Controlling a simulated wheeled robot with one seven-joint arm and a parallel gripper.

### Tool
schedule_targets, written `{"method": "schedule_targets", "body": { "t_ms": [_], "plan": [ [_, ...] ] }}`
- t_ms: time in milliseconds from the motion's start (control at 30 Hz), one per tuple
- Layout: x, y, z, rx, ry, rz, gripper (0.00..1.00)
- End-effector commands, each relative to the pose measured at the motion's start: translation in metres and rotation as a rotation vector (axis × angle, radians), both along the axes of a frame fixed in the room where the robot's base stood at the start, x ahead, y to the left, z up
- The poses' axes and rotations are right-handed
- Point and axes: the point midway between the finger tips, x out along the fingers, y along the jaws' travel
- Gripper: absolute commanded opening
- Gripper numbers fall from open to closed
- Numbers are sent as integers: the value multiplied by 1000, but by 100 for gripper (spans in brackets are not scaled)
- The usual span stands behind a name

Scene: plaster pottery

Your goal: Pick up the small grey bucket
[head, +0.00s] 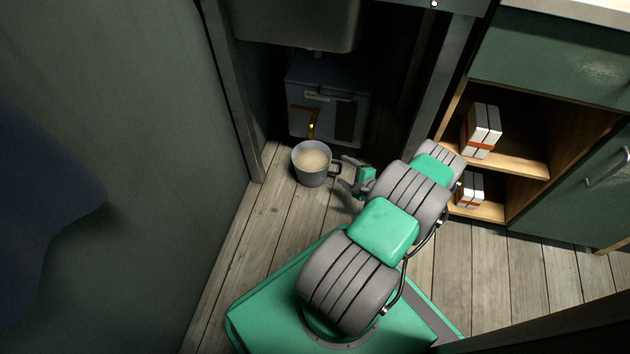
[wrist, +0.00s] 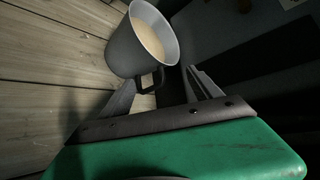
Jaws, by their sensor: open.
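The small grey bucket (head: 311,165) stands upright on the wooden floor in front of a dark box under the basin. It holds a pale, creamy filling and has a dark handle on its right side. My gripper (head: 345,176) is just right of the bucket, low near the floor, with its jaws apart. In the wrist view the bucket (wrist: 137,48) is ahead of my gripper (wrist: 160,84), and its handle shows between the two open fingers. I cannot tell whether the fingers touch the handle.
The grey box (head: 325,105) with a brass tap stands close behind the bucket. A metal post (head: 232,90) and wall are to the left, another post to the right. A wooden shelf (head: 520,163) with white boxes is at the right. Bare floor (head: 235,240) lies in front.

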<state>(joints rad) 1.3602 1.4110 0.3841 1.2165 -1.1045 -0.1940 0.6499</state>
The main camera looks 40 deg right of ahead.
Motion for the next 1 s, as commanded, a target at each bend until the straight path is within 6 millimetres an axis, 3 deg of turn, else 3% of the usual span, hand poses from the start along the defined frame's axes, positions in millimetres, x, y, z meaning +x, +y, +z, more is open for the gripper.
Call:
{"method": "schedule_targets", "body": {
  "t_ms": [33, 133, 433, 600, 800, 1000],
  "plan": [
    [-5, -3, -14, 15, -15, -32, 73],
    [0, -4, -21, 26, -26, -51, 73],
    [44, -3, -42, 25, -23, -46, 73],
    [62, -6, -46, 26, -22, -49, 73],
    [62, -6, -44, 26, -22, -49, 73],
    [62, -6, -44, 26, -22, -49, 57]
  ]
}}
